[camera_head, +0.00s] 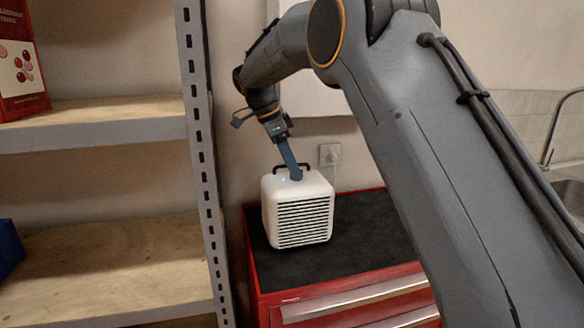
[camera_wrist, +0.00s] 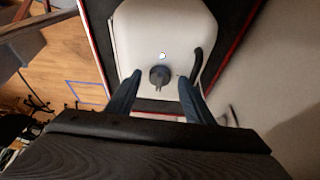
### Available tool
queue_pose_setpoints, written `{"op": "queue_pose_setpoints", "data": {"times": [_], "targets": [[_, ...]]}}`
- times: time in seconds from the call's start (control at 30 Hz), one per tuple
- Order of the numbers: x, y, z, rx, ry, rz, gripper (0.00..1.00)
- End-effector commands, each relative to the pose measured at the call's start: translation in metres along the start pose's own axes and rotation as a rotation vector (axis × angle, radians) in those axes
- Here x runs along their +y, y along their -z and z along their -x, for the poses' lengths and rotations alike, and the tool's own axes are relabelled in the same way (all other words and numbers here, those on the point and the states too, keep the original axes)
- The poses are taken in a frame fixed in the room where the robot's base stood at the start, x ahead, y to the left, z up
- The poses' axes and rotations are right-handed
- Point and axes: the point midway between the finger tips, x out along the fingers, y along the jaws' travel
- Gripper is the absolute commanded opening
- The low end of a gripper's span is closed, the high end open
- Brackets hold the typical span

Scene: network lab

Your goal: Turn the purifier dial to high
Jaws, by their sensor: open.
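The purifier (camera_head: 298,208) is a white box with dark front slats and a black handle, standing on the red cabinet. In the wrist view its white top (camera_wrist: 130,45) shows the dark round dial (camera_wrist: 159,75), with a small light beside it. My gripper (camera_wrist: 160,78) is open, with one finger on either side of the dial. I cannot tell whether the fingers touch it. In the head view my gripper (camera_head: 296,178) reaches down to the purifier's top from above, and the dial is hidden there. The dial's setting cannot be read.
The red cabinet (camera_head: 365,290) has a black top (camera_head: 375,230) with free room right of the purifier. A metal shelf rack (camera_head: 110,130) stands close on the left. A wall socket (camera_head: 329,154) with a plug is behind, and a sink (camera_head: 570,195) is at the far right.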

Motion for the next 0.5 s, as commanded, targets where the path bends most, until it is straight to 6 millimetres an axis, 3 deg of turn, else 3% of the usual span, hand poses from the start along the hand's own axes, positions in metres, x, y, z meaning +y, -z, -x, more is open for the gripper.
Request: {"op": "queue_pose_setpoints", "data": {"times": [0.5], "targets": [[-0.001,-0.001,0.069,0.0,0.002,0.001,0.47]]}}
